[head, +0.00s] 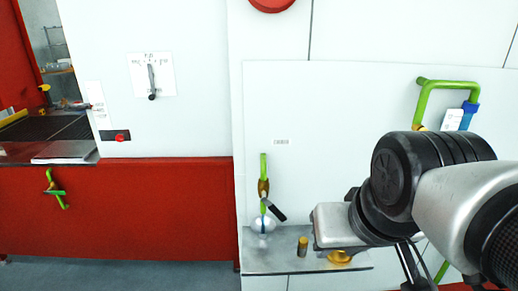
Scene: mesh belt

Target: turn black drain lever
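A short black lever (276,209) sits on a brass valve (263,187) in a green vertical pipe on the white panel. It slants down to the right. Below it, a clear round vessel (263,224) stands at the left end of a grey shelf. My gripper (408,268) is at the right, below my dark wrist, with only thin dark parts showing. It is apart from the lever, to its right. My wrist and arm hide most of it, and I cannot tell if its fingers are open.
A small brass cylinder (303,246) and a yellow piece (340,258) are on the grey shelf (283,262), near my wrist. Another black handle (152,82) is on a labelled plate at upper left. A green pipe (447,84) with a blue fitting is at upper right.

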